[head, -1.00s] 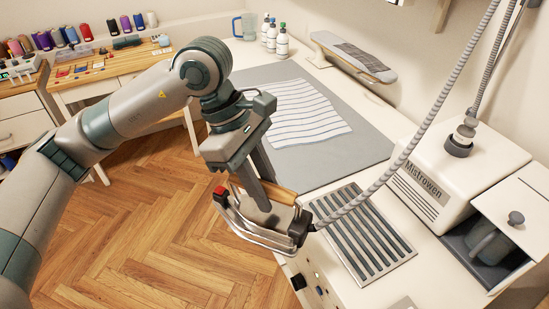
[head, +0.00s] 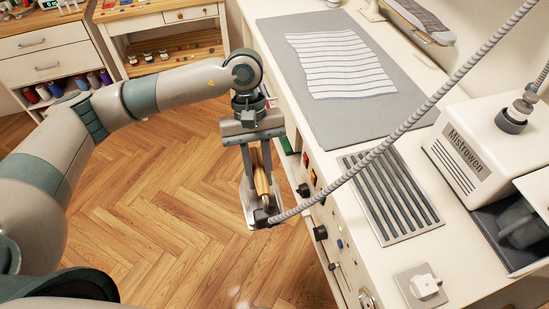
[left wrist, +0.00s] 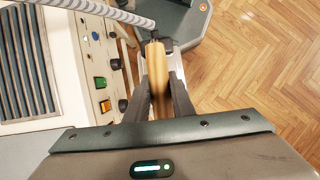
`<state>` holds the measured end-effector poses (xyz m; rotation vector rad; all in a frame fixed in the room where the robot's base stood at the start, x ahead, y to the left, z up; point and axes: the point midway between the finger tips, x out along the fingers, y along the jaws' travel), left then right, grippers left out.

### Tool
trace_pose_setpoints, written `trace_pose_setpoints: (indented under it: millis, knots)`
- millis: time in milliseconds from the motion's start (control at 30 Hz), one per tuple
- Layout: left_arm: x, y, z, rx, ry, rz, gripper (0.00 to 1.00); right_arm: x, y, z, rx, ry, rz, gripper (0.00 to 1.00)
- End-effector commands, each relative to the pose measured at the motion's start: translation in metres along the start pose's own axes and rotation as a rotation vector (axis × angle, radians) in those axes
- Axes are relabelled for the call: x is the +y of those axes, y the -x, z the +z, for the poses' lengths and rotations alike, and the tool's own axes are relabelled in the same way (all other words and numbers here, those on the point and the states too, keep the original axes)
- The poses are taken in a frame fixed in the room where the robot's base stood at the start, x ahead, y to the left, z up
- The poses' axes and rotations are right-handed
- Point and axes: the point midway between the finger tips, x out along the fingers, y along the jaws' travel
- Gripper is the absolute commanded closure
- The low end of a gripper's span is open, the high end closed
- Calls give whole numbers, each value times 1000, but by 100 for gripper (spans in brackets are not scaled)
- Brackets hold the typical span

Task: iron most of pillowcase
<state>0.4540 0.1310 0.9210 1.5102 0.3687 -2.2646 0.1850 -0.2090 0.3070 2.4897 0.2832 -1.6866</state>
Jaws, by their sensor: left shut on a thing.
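The striped white-and-blue pillowcase (head: 341,65) lies flat on the grey ironing mat (head: 410,112) on the white table. My left gripper (head: 259,178) is shut on the wooden handle of the iron (head: 249,203). It holds the iron in the air over the floor, beside the table's front side. In the left wrist view the wooden handle (left wrist: 158,75) sits between the two fingers. A ribbed grey hose (head: 400,133) runs from the iron up to the right. My right gripper is not in view.
A slatted metal rest (head: 391,197) lies empty on the table, right of the iron. A white steam unit (head: 475,150) marked Mistrowen stands behind it. Knobs and buttons (head: 313,177) line the table's front. A small sleeve board (head: 420,20) is at the back.

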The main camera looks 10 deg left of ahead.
Motion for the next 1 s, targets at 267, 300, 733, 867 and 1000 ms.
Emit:
trace_pose_setpoints:
  millis: [267, 300, 733, 867, 1000]
  knots:
    - [-41, -43, -23, 0, -235, -97, 100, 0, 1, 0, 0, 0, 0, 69]
    - [-46, -49, -25, -1, -265, -109, 100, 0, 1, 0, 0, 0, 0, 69]
    - [-78, -79, -38, 2, -441, -178, 100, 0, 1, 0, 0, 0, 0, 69]
    - [-79, -80, -38, 2, -445, -180, 100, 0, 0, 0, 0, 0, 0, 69]
    - [-79, -80, -38, 2, -444, -179, 100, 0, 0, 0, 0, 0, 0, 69]
